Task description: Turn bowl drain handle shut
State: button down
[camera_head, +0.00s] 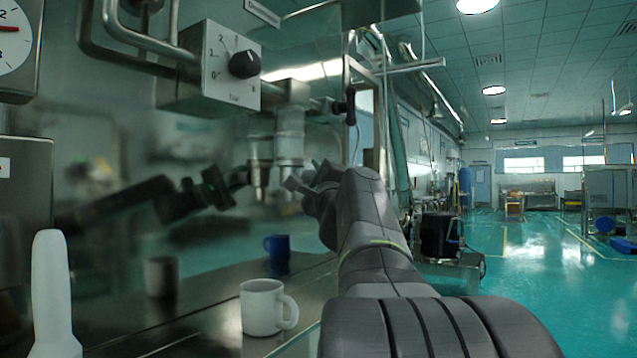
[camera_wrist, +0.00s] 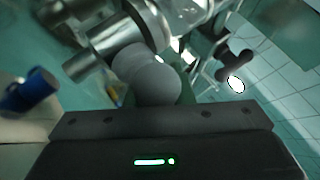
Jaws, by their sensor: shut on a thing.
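The clear bowl (camera_head: 290,135) hangs below a metal fitting beside the gauge box, with a metal lower end. My gripper (camera_head: 302,181) is right at the bowl's lower end, shut on the bowl drain handle. The handle is mostly hidden by my fingers, and its angle cannot be told. In the wrist view a metal cylinder and a grey rounded part (camera_wrist: 152,82) lie just beyond my gripper's dark body; the fingertips do not show clearly there.
A white mug (camera_head: 263,308) and a blue mug (camera_head: 277,247) stand on the shiny counter (camera_head: 200,325) below. A box with a black dial (camera_head: 245,64) is upper left of the bowl. A black lever (camera_head: 350,106) is at right. The glossy wall mirrors my arm.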

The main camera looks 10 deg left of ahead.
jog(key=shift+f, duration=0.1)
dwell(0.3)
jog(key=c, duration=1.5)
grip_release()
jog(key=shift+c, duration=0.2)
